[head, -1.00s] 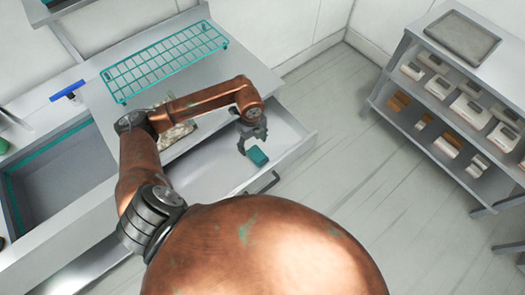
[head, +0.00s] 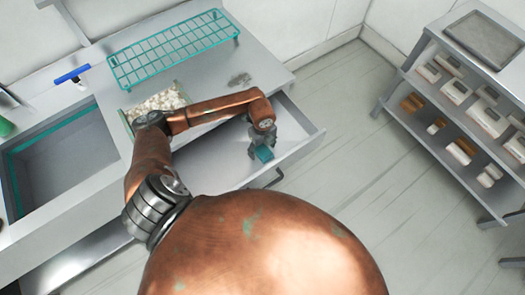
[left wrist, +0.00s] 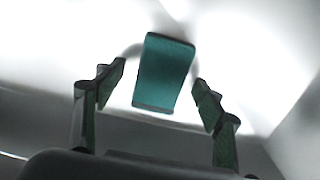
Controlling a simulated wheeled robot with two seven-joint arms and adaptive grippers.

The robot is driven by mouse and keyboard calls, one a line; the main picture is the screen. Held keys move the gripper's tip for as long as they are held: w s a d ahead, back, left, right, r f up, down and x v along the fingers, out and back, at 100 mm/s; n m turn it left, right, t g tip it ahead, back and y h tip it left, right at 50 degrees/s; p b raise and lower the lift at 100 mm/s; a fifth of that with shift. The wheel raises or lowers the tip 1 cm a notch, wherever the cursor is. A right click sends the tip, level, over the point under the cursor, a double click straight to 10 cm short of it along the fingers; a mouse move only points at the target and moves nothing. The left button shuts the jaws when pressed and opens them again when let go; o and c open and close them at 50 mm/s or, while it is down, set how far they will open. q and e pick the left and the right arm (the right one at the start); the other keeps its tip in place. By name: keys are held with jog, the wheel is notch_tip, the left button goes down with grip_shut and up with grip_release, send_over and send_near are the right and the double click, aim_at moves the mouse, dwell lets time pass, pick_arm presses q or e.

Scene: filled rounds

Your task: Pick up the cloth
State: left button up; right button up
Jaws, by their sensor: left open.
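The cloth (head: 264,154) is a small teal, folded-looking slab lying in the open drawer (head: 215,165) below the counter. In the left wrist view the cloth (left wrist: 164,72) shows as a slightly tilted rectangle between the two fingertips, with a gap on each side. My left gripper (head: 257,146) is open and points down into the drawer, close over the cloth. In the left wrist view the gripper (left wrist: 158,82) has its dark green fingers spread and empty. In the head view the fingers partly hide the cloth. My right gripper is not in view.
The drawer's walls and front handle (head: 266,181) lie close around the gripper. On the counter (head: 205,75) are a teal wire rack (head: 172,50), a tray of pale pieces (head: 160,100) and a grey patch (head: 240,79). A sink (head: 65,160) is at left, shelves (head: 470,95) at right.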

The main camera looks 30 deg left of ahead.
aim_at(262, 150)
pick_arm(q)
jog(key=shift+c, duration=0.5)
jog(key=c, duration=1.1)
jog(key=shift+c, duration=0.2)
notch_tip(262, 150, up, 10)
jog(key=shift+p, duration=0.3)
